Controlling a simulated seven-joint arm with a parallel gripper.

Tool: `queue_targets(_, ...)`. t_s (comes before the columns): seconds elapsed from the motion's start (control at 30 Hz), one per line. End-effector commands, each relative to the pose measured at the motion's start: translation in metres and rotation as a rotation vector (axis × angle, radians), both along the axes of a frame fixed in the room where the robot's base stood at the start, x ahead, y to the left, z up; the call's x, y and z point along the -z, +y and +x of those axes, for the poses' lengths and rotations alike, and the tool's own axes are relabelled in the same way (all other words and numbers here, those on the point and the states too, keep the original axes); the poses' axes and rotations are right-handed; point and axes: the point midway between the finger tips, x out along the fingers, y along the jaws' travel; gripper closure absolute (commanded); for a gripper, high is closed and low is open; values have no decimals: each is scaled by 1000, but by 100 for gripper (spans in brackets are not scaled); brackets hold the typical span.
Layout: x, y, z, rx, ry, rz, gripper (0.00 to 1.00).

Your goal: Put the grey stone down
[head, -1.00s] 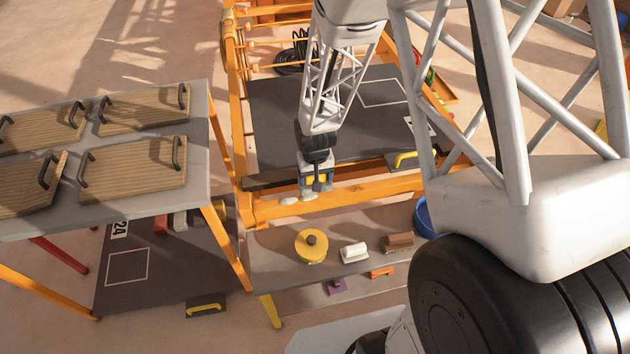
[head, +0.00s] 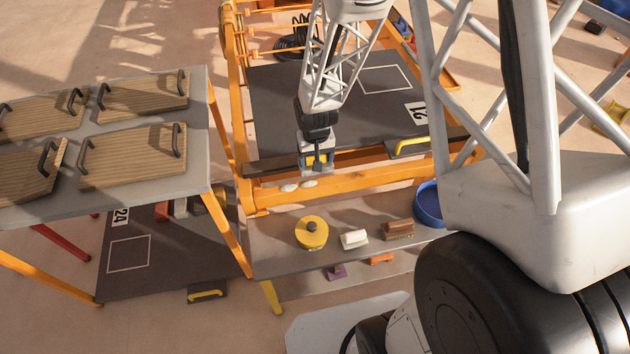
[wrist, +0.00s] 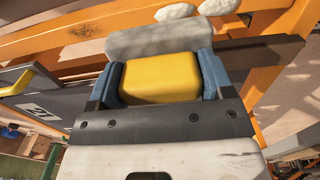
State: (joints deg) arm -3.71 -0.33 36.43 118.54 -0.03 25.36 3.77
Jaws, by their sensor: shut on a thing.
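My gripper (head: 317,162) is over the front edge of the orange-framed press, by its dark cross beam. In the head view the stone is small and mostly lost against the gripper. I cannot tell whether it touches the beam.
Two whitish stones (head: 298,186) lie by the orange front rail (head: 350,182). A lower shelf holds a yellow round weight (head: 311,233), a white block (head: 354,239), a brown block (head: 398,230) and a blue bowl (head: 430,204). The dark press bed (head: 290,110) behind is mostly clear.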

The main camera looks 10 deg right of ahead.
Motion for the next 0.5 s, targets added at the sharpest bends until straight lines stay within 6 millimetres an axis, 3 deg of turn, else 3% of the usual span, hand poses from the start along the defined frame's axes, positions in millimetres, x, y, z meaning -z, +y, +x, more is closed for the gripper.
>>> queue_targets(0.27, 7, -15, -7, 2, 0, 0, 64)
queue_targets(0.5, 23, -47, -24, 3, 0, 0, 64)
